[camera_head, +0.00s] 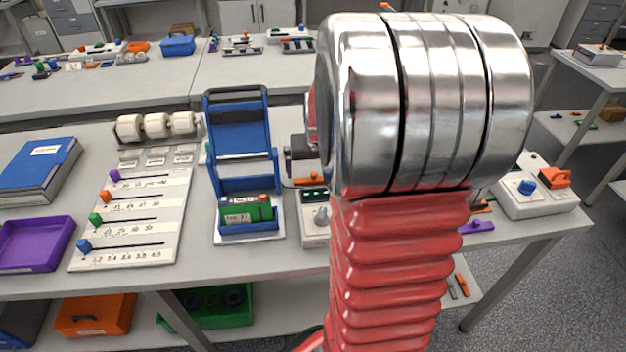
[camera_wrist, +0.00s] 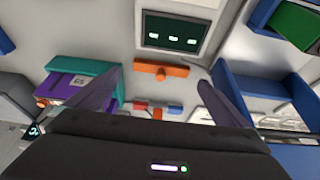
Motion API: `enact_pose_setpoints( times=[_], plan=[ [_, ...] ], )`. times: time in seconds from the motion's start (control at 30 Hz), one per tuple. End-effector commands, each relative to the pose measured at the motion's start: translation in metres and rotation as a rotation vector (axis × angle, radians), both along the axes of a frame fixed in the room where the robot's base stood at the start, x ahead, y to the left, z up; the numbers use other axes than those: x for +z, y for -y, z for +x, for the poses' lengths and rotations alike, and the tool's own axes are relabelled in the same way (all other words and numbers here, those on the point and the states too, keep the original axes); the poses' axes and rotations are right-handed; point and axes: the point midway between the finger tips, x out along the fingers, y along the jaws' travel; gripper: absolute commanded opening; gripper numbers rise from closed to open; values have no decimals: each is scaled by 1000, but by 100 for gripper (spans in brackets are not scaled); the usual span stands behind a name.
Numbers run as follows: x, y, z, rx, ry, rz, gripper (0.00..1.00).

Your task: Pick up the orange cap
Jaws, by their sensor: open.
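In the wrist view an orange piece (camera_wrist: 162,72) with a raised round middle, which may be the orange cap, lies on a pale surface just below a dark screen. My gripper (camera_wrist: 165,80) is open, its two dark fingers spread on either side of that piece in the picture. I see nothing between the fingers in their grip, and cannot tell the distance to the piece. In the head view my red and chrome arm hides the gripper and much of the middle of the bench. An orange piece (camera_head: 311,181) shows beside the arm.
A blue holder (camera_head: 241,120) with a green battery (camera_head: 247,213) stands left of my arm. In the wrist view a teal holder with a purple battery (camera_wrist: 85,87) is at left. A slider board (camera_head: 135,215) and purple tray (camera_head: 35,245) lie at left. A white device (camera_head: 535,200) stands at right.

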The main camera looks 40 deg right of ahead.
Motion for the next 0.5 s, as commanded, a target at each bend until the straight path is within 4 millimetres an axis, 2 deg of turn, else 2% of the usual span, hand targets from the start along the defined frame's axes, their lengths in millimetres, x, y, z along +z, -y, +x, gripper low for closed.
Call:
enact_pose_setpoints(
  times=[0.5],
  plan=[
    [-45,8,17,1,-1,0,100]
  ],
)
